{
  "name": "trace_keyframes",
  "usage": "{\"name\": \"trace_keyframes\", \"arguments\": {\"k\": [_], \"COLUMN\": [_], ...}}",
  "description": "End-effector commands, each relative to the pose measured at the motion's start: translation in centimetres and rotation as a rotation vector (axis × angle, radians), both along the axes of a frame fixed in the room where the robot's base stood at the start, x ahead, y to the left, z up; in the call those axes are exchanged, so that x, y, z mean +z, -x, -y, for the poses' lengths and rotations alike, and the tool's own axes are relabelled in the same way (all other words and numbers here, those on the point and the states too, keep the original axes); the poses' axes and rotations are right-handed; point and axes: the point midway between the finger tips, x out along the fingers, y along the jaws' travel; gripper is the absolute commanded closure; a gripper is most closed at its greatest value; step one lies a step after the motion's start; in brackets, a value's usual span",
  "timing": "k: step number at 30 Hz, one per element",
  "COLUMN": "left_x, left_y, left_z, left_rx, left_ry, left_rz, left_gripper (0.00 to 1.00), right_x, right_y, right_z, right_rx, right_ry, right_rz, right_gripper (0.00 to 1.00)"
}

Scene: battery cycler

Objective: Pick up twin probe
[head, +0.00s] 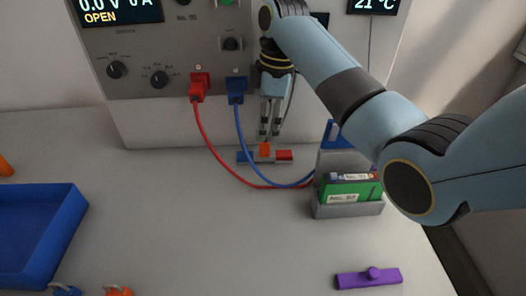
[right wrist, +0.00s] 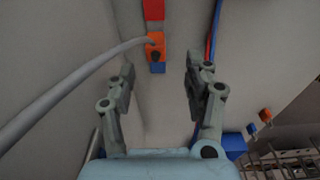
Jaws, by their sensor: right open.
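The twin probe (head: 284,155) lies at the foot of the cycler, with a blue end at left, an orange middle and a red end at right. In the right wrist view the twin probe (right wrist: 155,42) shows red, orange and blue parts in a line, ahead of the fingers. My right gripper (head: 270,133) points down just above its orange middle. The gripper (right wrist: 160,72) is open, with nothing between its fingers. A small gap seems to remain, but contact is hard to judge. My left gripper is not in view.
Red (head: 213,148) and blue (head: 243,135) cables run from the cycler panel (head: 135,55) past the probe toward a grey holder (head: 345,209) with cards. A grey cable (right wrist: 75,85) crosses the wrist view. A blue tray (head: 65,225) stands left; a purple piece (head: 352,280) lies front right.

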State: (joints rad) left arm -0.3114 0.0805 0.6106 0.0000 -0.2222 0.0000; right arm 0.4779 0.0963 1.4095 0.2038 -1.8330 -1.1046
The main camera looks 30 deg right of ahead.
Motion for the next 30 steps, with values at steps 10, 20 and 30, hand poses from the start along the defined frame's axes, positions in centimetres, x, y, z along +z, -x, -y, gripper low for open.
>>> {"name": "trace_keyframes", "arguments": {"k": [10, 20, 30], "left_x": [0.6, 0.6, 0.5], "left_y": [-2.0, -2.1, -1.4], "left_z": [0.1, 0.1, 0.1], "left_rx": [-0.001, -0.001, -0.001], "left_ry": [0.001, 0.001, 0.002], "left_rz": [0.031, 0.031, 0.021], "left_gripper": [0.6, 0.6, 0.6], "right_x": [-4.3, -5.8, -5.8], "right_y": [-0.5, -0.6, -0.6], "right_z": [0.0, -0.2, -0.2], "right_rx": [-0.001, 0.001, 0.0], "right_ry": [0.0, 0.0, 0.0], "right_rz": [-0.003, 0.0, 0.0], "right_gripper": [0.48, 0.48, 0.86]}}
